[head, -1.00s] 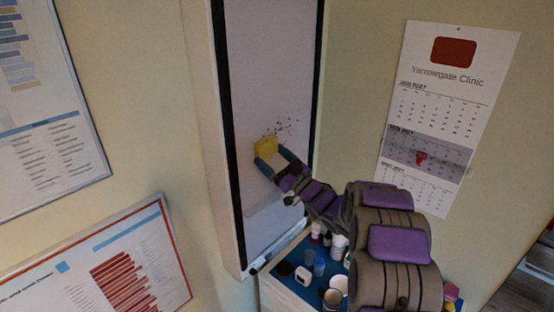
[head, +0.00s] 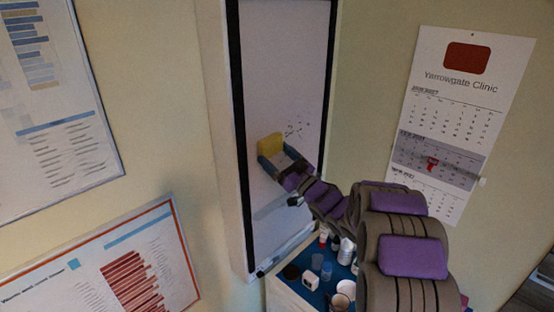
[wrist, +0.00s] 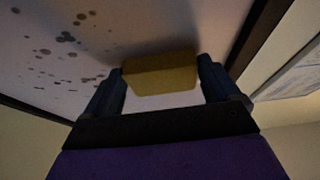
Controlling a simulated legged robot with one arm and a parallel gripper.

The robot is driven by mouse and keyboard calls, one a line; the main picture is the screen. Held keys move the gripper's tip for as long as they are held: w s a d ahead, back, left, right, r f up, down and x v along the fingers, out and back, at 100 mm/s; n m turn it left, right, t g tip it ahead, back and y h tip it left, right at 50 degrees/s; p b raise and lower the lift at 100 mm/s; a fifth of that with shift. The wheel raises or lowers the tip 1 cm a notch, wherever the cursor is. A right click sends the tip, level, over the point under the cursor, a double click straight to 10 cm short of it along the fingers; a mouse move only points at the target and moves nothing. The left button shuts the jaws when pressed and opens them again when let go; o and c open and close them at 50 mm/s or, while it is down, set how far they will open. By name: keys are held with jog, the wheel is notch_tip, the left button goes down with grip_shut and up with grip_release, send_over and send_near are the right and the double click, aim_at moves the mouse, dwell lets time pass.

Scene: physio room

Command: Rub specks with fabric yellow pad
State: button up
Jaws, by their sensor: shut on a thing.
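The yellow fabric pad (head: 270,143) is between the fingers of my gripper (head: 273,158), which is shut on it. In the wrist view the pad (wrist: 160,75) spans between both dark fingers of my gripper (wrist: 162,88). The pad is at the surface of the white board (head: 285,60); whether it presses on it I cannot tell. Dark specks (head: 296,128) lie on the board just right of and above the pad. In the wrist view the specks (wrist: 66,38) are to the left of the pad, in several sizes. The board surface behind the pad is hidden.
Below the board is a cart (head: 290,297) with a blue top, crowded with cups and bottles, including a white mug (head: 345,289). A calendar (head: 460,110) hangs on the right wall. Framed charts (head: 100,270) hang at left. The board's upper part is clear.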

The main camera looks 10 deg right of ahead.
aim_at(308, 129)
jog(key=shift+w+d+p, duration=0.75)
jog(key=shift+w+d, duration=0.25)
jog(key=shift+d, duration=0.4)
jog(key=shift+w+d+p, duration=0.8)
jog(key=shift+w+d, duration=0.25)
jog(key=shift+d, duration=0.35)
jog(key=shift+w+d+p, duration=0.75)
jog(key=shift+w+d, duration=0.25)
jog(key=shift+d, duration=0.4)
jog(key=shift+w+d+f, duration=0.1)
jog(key=shift+w+d, duration=0.25)
jog(key=shift+d, duration=0.15)
jog(key=shift+w+d+r+p, duration=0.2)
jog(key=shift+w+d+p, duration=0.25)
jog(key=shift+p, duration=0.25)
jog(key=shift+w+d+f+p, duration=0.1)
jog(key=shift+w+d+p, duration=0.5)
jog(key=shift+d, duration=0.25)
jog(key=shift+w+d+f+p, duration=0.1)
jog(key=shift+w+d+p, duration=0.4)
jog(key=shift+d, duration=0.35)
jog(key=shift+w+d+p, duration=0.5)
jog(key=shift+w+d, duration=0.15)
jog(key=shift+d, duration=0.2)
jog(key=shift+s, duration=0.1)
